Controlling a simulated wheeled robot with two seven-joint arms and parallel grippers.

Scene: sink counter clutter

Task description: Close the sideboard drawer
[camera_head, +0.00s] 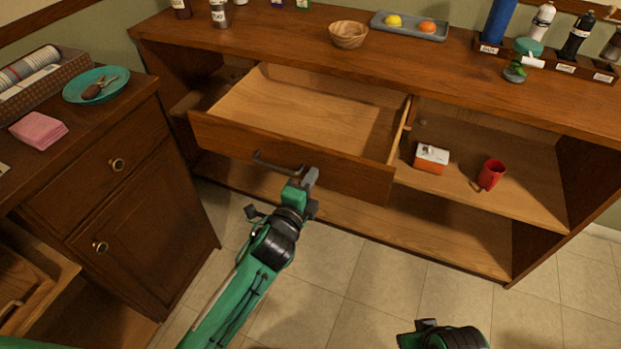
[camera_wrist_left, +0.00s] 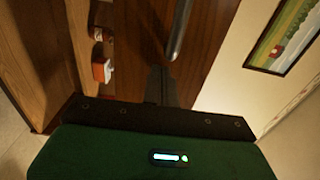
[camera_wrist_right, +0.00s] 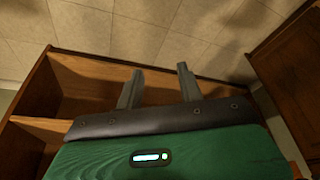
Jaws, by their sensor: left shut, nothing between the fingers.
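The sideboard drawer (camera_head: 310,110) is pulled out and empty, with its wooden front (camera_head: 230,137) facing me. A dark bar handle (camera_head: 275,163) is on that front; a grey bar of it shows in the left wrist view (camera_wrist_left: 180,30). My left gripper (camera_head: 308,180) is shut and empty, close to the drawer front just right of the handle. Whether it touches the front, I cannot tell. My right gripper (camera_wrist_right: 160,85) is open and empty over the floor; in the head view only part of its wrist shows at the bottom edge.
The sideboard's open right shelf holds an orange and white box (camera_head: 431,158) and a red mug (camera_head: 491,175). A wooden bowl (camera_head: 348,35) and a grey tray (camera_head: 409,26) stand on top. A darker cabinet (camera_head: 130,190) stands at the left. The tiled floor in front is clear.

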